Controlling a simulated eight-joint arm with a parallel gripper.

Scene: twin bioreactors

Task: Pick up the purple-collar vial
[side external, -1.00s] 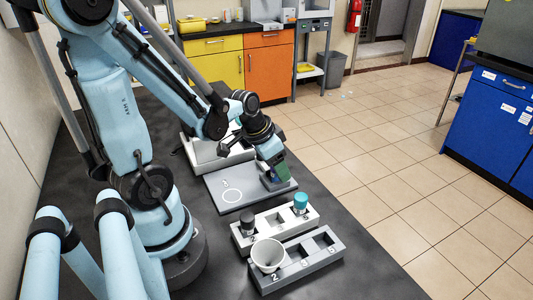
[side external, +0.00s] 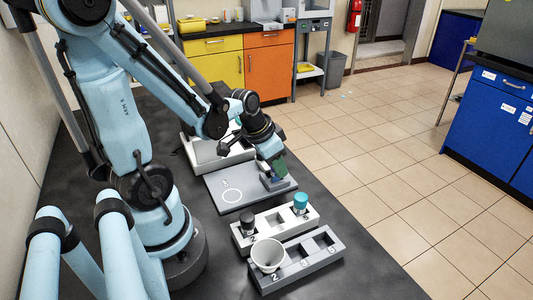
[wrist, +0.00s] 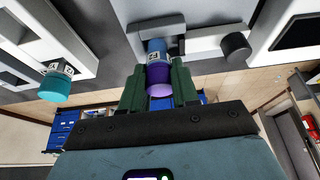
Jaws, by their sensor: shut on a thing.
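The purple-collar vial (wrist: 158,76) shows in the wrist view between the two green fingers of my gripper (wrist: 158,70). The fingers press on both sides of its purple collar, and a label shows on its body. A grey holder (wrist: 162,28) lies just beyond the vial; I cannot tell whether the vial's far end is still inside it. In the side view my gripper (side external: 278,170) is just above a small block on the grey plate (side external: 215,197). The vial is too small and covered to make out there.
A white rack (side external: 274,228) holds a teal-capped vial (side external: 300,201) and a dark-capped vial (side external: 247,218). A grey rack (side external: 292,268) in front bears a white cup (side external: 267,254). The front right of the dark table is clear.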

